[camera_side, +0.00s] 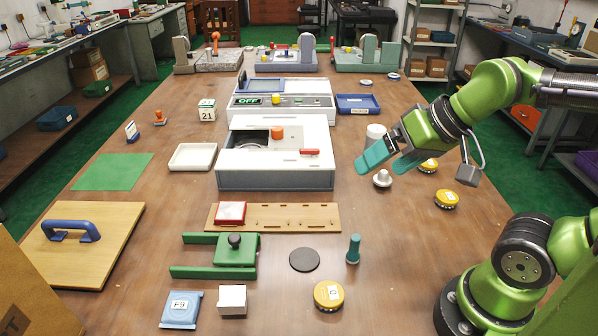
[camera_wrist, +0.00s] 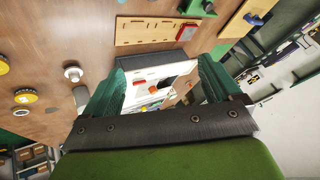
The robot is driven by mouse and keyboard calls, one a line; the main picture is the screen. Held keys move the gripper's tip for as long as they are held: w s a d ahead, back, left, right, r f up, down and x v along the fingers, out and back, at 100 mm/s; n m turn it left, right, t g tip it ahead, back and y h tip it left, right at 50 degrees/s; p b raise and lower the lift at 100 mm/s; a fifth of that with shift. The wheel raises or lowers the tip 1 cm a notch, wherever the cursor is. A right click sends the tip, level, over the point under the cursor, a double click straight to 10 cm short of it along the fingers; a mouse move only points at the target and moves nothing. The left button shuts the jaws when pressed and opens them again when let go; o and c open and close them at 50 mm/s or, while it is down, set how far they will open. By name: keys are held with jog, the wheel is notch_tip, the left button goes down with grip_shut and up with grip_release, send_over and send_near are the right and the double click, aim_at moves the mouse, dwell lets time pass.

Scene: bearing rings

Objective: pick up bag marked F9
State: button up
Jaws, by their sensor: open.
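The bag marked F9 (camera_side: 181,309) is a small light-blue packet with a white label. It lies flat on the table at the front left in the side view. My gripper (camera_side: 389,160) has teal fingers and is open and empty. It is above the right half of the table, well to the right of the bag and farther back. In the wrist view my gripper (camera_wrist: 160,85) shows its two fingers apart with nothing between them. I cannot make out the bag in the wrist view.
A white block (camera_side: 232,299) stands just right of the bag. A green fork-shaped fixture (camera_side: 236,250) lies behind it, and a wooden board with a blue handle (camera_side: 82,240) is to the left. A yellow round tin (camera_side: 328,296) and a black disc (camera_side: 305,260) lie to the right.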

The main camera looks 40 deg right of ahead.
jog(key=m+g+y, duration=0.2)
jog(key=m+g, duration=0.1)
jog(key=m, duration=2)
send_near(181, 306)
jog(key=x, duration=0.9)
jog(key=shift+r, duration=0.1)
jog(key=shift+c, duration=0.3)
